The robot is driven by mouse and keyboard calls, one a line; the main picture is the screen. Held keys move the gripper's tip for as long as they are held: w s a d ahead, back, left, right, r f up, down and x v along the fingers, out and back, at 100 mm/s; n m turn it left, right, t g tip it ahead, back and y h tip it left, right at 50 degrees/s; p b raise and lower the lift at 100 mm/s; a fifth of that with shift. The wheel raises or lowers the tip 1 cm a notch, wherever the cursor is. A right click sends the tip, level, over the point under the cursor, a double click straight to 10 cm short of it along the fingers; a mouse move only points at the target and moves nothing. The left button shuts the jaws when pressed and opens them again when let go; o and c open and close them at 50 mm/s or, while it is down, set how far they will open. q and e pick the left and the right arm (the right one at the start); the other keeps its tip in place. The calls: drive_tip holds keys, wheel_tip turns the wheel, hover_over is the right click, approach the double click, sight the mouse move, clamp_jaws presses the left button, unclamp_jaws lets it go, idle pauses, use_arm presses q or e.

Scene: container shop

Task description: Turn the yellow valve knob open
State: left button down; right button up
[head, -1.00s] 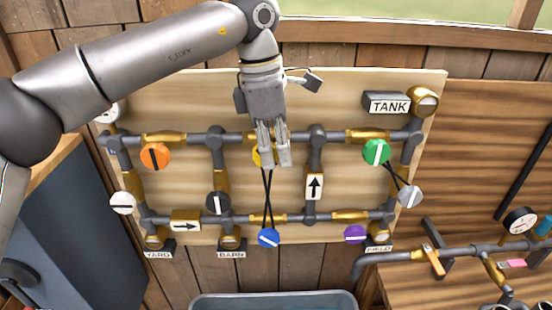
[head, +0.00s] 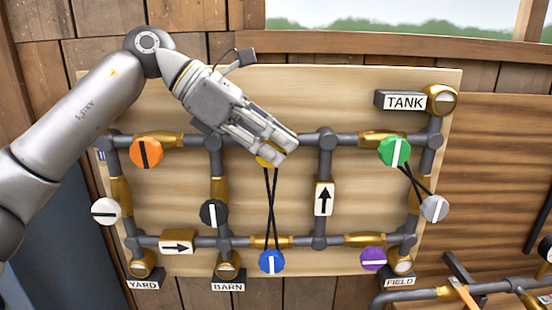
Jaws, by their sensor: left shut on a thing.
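The yellow valve knob (head: 264,161) sits on the upper pipe, between the orange and green knobs. It is mostly hidden behind my left gripper (head: 278,152), and only a bit of yellow shows. My left gripper is shut on the yellow knob, with its fingers tilted down to the right. The knob's marking line is hidden. Two dark crossing rods run from the yellow knob down to the blue knob (head: 272,262), whose white line is near vertical. My right gripper is not in view.
Other knobs on the pipe board are orange (head: 146,152), green (head: 396,151), black (head: 213,212), white (head: 105,211), grey (head: 434,208) and purple (head: 373,258). Dark rods link green and grey. Labels read TANK (head: 404,102), YARD, BARN and FIELD. Another pipe assembly (head: 470,295) is at lower right.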

use_arm(q)
drive_tip(key=shift+h+b, duration=0.3)
idle(0.4)
drive_tip(key=c, duration=1.4)
unclamp_jaws()
drive_tip(key=shift+a, duration=0.1)
drive_tip(key=v, duration=1.2)
